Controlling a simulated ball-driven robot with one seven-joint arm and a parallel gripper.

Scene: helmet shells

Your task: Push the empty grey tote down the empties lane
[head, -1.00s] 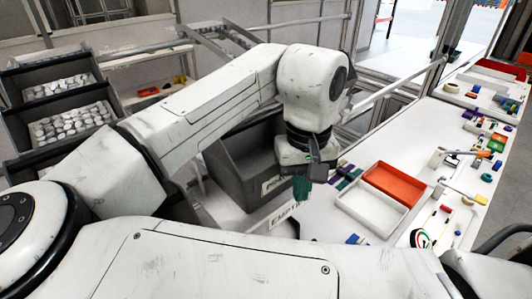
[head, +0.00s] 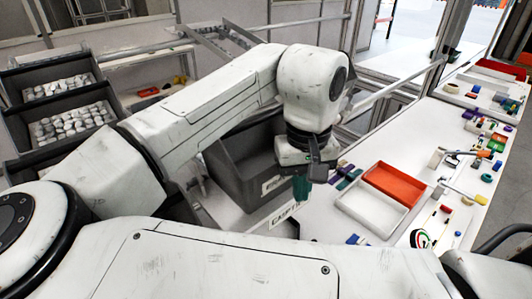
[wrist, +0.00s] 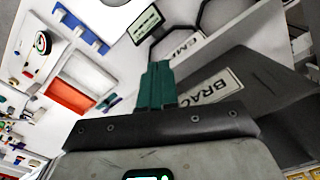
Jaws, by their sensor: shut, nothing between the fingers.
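The grey tote (head: 246,178) stands left of my gripper in the head view, partly hidden behind my arm. What shows of its inside is bare. Its grey wall (wrist: 262,65), with a white label, fills the right of the wrist view. My gripper (head: 301,190) has teal fingers, pointing down and shut with nothing between them. In the wrist view the shut fingers (wrist: 157,82) are close beside the tote's labelled side; I cannot tell whether they touch it. The lane's white "EMPTI…" sign (head: 283,216) lies just below the gripper, partly cut off by my arm.
A white tray (head: 371,208) and a red tray (head: 393,183) sit on the white bench to the right, with small coloured parts around them. Dark bins of pale pieces (head: 70,125) stand at the left. A metal rail (head: 405,80) runs behind my gripper.

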